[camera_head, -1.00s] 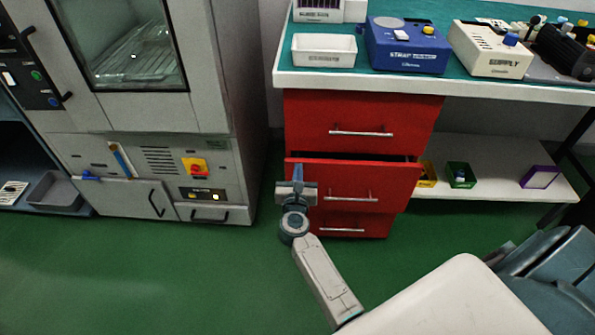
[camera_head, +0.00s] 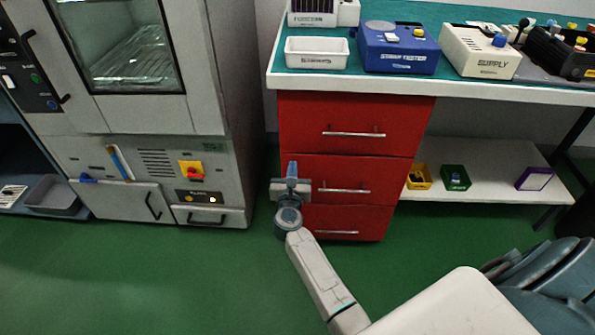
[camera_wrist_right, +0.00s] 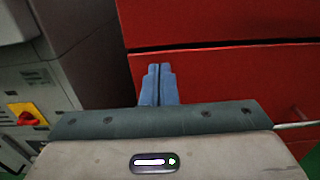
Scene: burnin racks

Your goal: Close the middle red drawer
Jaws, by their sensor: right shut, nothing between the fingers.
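The red drawer cabinet stands under the bench, with three drawers. The middle red drawer (camera_head: 375,176) now sits about flush with the top drawer (camera_head: 350,112) and bottom drawer (camera_head: 345,222). Its silver handle (camera_head: 344,190) is free. My right gripper (camera_head: 292,168) is at the left end of the middle drawer's front, fingers together and empty. In the right wrist view its blue fingers (camera_wrist_right: 158,84) are shut against or just before the red front (camera_wrist_right: 230,78); I cannot tell if they touch. A thin dark seam runs above that front. My left gripper is not in view.
A grey oven cabinet (camera_head: 110,115) stands left of the drawers, with a gap of green floor between. The bench top (camera_head: 275,78) holds a white tray (camera_head: 316,53) and a blue tester (camera_head: 398,50). A low shelf (camera_head: 490,195) to the right holds small coloured bins.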

